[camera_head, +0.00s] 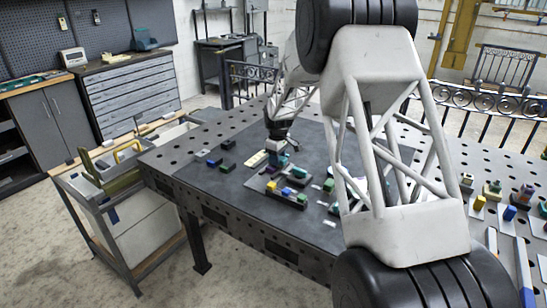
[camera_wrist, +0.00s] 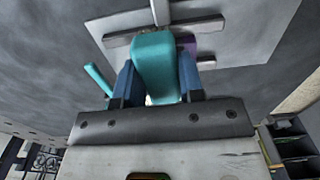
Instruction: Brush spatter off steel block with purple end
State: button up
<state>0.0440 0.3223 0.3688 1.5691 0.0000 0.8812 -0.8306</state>
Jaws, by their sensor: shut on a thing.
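My gripper (camera_wrist: 157,72) has dark blue fingers closed on the two sides of a teal block-like thing (camera_wrist: 155,50), perhaps the brush's handle. Its bristles are not visible. Just beyond it in the wrist view is a grey bar (camera_wrist: 120,40), with a purple part (camera_wrist: 188,45) showing at its right, partly hidden by the teal thing. I cannot tell whether they touch, and I see no spatter clearly. In the head view my gripper (camera_head: 275,147) is low over the worktable, by small blocks.
The perforated worktable (camera_head: 185,150) carries a dark tray (camera_head: 290,203) with several coloured pieces. Dark blocks (camera_head: 227,167) lie left of it. More coloured blocks (camera_head: 510,212) stand at the right. My arm hides much of the table's right half. A cart (camera_head: 130,215) stands at the left.

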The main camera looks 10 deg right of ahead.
jog(key=shift+s+d, duration=0.65)
jog(key=shift+w+a, duration=2.05)
notch_tip(320, 180, up, 8)
jog(key=shift+r, duration=0.15)
